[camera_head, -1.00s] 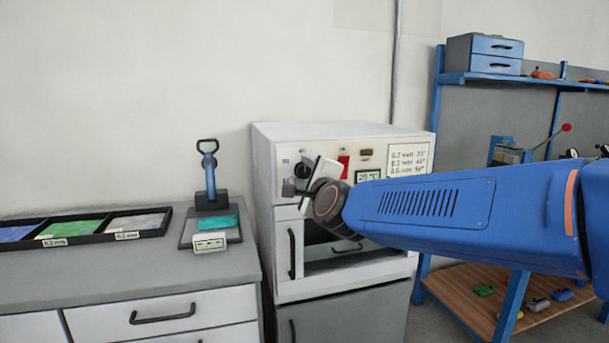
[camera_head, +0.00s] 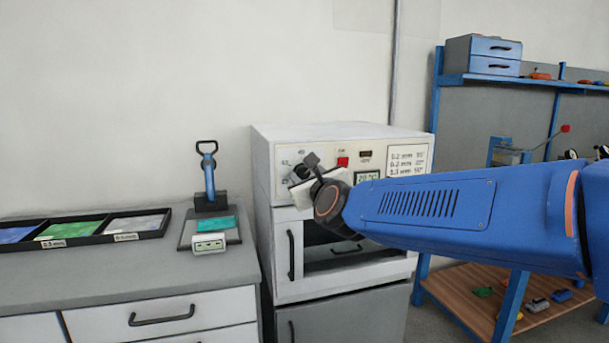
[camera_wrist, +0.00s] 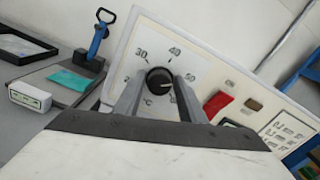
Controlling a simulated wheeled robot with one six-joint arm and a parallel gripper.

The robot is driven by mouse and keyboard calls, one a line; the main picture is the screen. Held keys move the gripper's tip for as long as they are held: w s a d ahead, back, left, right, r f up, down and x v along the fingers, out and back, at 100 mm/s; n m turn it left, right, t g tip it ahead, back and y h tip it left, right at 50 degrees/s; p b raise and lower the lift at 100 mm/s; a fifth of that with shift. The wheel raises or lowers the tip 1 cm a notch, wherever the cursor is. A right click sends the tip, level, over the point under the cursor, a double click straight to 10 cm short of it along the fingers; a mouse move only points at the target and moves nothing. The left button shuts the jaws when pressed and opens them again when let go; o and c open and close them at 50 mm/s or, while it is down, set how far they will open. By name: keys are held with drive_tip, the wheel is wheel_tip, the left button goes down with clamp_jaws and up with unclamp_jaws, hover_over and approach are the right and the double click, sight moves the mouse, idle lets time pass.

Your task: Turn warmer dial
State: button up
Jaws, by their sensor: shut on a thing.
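The warmer (camera_head: 350,131) is a white box with a control panel. Its black dial (camera_wrist: 160,79) sits between numbers; 30, 40 and 50 are readable in the wrist view, and a white mark on the knob points toward the lower right. My gripper (camera_wrist: 159,92) is shut on the dial, one grey finger on each side of it. The wrist view is tilted relative to the panel.
A red switch (camera_head: 343,162) and a green display (camera_head: 368,177) are right of the dial. The warmer has an open dark recess below. A grey counter (camera_head: 120,268) at left carries a sample tray (camera_head: 85,229) and a blue-handled tool (camera_head: 209,178).

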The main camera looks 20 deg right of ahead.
drive_tip(key=shift+f+m, duration=0.15)
drive_tip(key=shift+m, duration=0.45)
drive_tip(key=o, duration=1)
drive_tip(key=shift+o, duration=0.2)
drive_tip(key=shift+s, duration=0.1)
drive_tip(key=s, duration=1.7)
drive_tip(key=shift+s, duration=0.15)
